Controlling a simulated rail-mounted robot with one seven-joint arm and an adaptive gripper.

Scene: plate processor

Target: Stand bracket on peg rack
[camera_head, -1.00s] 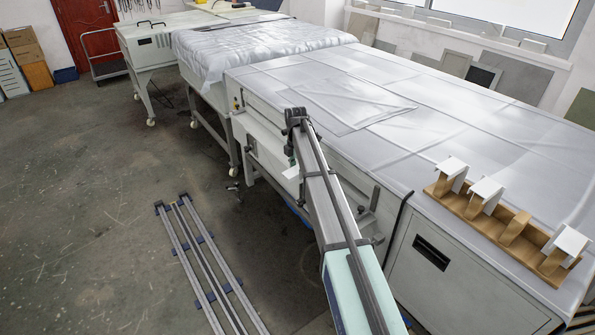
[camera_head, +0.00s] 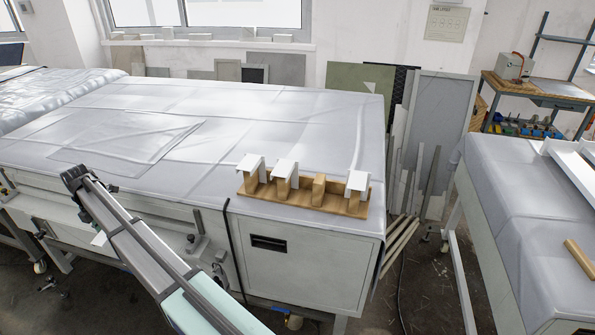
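The peg rack (camera_head: 328,209) is a light wooden base with a row of upright wooden pegs. It lies on the covered table near its front right corner. White angled brackets sit on the far left peg (camera_head: 251,164), the second peg (camera_head: 285,168) and the far right peg (camera_head: 357,182). The third peg from the left (camera_head: 318,186) is bare. I see no loose bracket that I can tell for sure.
The covered table (camera_head: 220,120) has wide free room behind the rack. A long grey and teal beam (camera_head: 140,245) slants across the lower left. A second covered table (camera_head: 520,200) at right carries white profiles (camera_head: 575,158) and a wooden piece (camera_head: 580,258). Boards lean behind.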

